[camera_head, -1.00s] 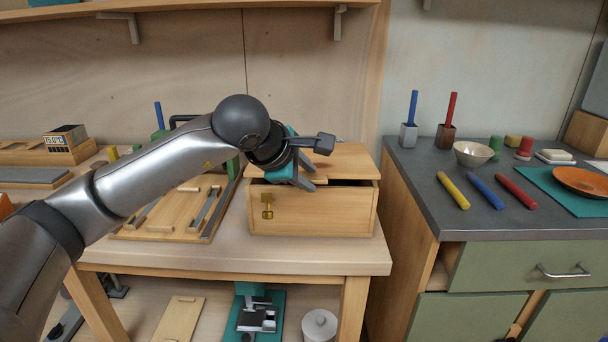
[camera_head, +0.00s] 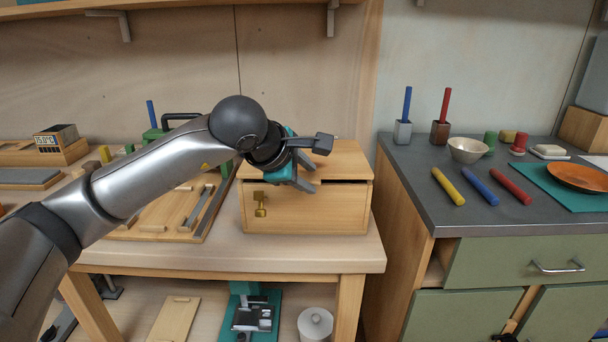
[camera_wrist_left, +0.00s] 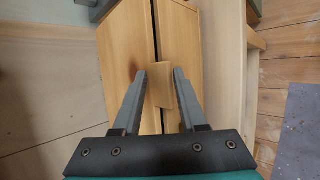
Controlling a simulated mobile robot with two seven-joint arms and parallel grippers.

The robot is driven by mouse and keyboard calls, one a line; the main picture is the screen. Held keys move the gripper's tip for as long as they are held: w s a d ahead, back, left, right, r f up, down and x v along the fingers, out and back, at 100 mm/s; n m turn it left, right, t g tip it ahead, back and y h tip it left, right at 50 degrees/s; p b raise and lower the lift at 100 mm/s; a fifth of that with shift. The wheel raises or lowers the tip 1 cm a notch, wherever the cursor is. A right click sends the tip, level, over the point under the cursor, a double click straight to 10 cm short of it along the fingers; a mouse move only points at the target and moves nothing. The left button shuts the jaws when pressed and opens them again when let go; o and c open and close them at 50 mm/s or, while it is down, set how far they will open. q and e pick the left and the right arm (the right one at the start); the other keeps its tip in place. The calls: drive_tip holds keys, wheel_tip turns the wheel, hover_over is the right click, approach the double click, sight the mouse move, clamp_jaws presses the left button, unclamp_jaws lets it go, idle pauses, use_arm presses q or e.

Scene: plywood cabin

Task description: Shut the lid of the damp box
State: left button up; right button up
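The damp box (camera_head: 300,212) is a pale wooden box on the bench, with a brass catch (camera_head: 260,203) on its front. Its wooden lid (camera_head: 342,160) lies nearly level, with a thin dark gap under its front edge. My left gripper (camera_head: 308,173) is over the lid's front part and hides some of it. In the left wrist view the fingers (camera_wrist_left: 160,76) are apart, on either side of a small wooden tab (camera_wrist_left: 162,86) at the dark seam. Whether they touch the tab or lid is unclear. My right gripper is not in view.
A wooden board (camera_head: 165,210) with metal strips lies left of the box. A grey counter (camera_head: 410,175) stands to the right across a gap, with a bowl (camera_head: 468,150) and coloured sticks. Bare bench top (camera_head: 300,252) runs in front of the box.

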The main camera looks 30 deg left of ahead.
use_arm(q)
drive_tip(key=shift+s+a+r, duration=0.1)
drive_tip(key=shift+s+r, duration=0.2)
drive_tip(key=shift+r, duration=0.1)
drive_tip(key=d+p+v, duration=0.1)
drive_tip(key=p+v, duration=0.1)
drive_tip(key=v, duration=1.2)
drive_tip(key=shift+a+p, duration=0.35)
drive_tip(key=shift+p, duration=0.05)
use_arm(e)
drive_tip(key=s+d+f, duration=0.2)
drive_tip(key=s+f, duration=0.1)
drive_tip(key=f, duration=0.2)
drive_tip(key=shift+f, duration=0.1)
